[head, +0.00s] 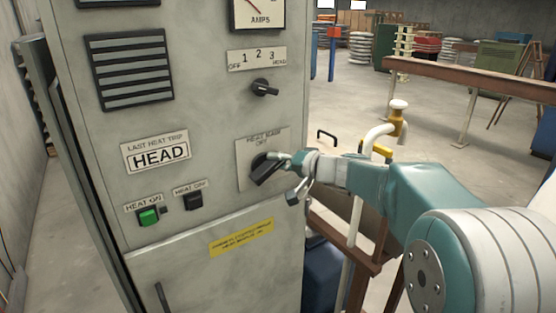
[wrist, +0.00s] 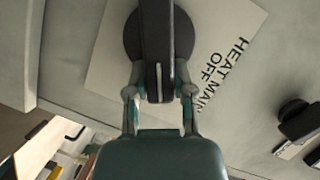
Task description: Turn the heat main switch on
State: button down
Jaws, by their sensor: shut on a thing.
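The heat main switch (head: 264,169) is a black rotary knob on a pale plate on the grey cabinet's front, at the centre of the head view. Its plate reads "HEAT MAIN" and "OFF". In the wrist view the knob (wrist: 158,50) fills the upper middle, with its handle bar upright in the picture. My gripper (head: 283,160) reaches it from the right. In the wrist view its two fingers (wrist: 160,92) close on either side of the handle bar. The plate's lettering is partly hidden by the arm and knob.
The grey cabinet (head: 170,235) also carries a smaller black selector (head: 264,88), a green button (head: 149,217) and a black button (head: 194,201). A yellow label (head: 241,238) lies below. A white pipe with a brass valve (head: 397,118) stands to the right, near my arm.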

jog(key=m, duration=0.1)
jog(key=f+m+y, duration=0.1)
jog(key=m, duration=0.1)
jog(key=m+y, duration=0.1)
jog(key=shift+w+f+m, duration=0.1)
jog(key=shift+f+m, duration=0.3)
jog(key=shift+a, duration=0.1)
dwell(0.3)
jog(key=shift+c, duration=2.4)
grip_release()
jog(key=shift+w+a, duration=0.15)
jog(key=shift+a, duration=0.15)
jog(key=shift+d+r, duration=0.1)
jog(key=shift+d, duration=0.35)
jog(key=v, duration=1.1)
jog(key=shift+s+d+f, duration=0.25)
jog(key=shift+s+f, duration=0.05)
jog(key=shift+s, duration=0.05)
jog(key=shift+a, duration=0.1)
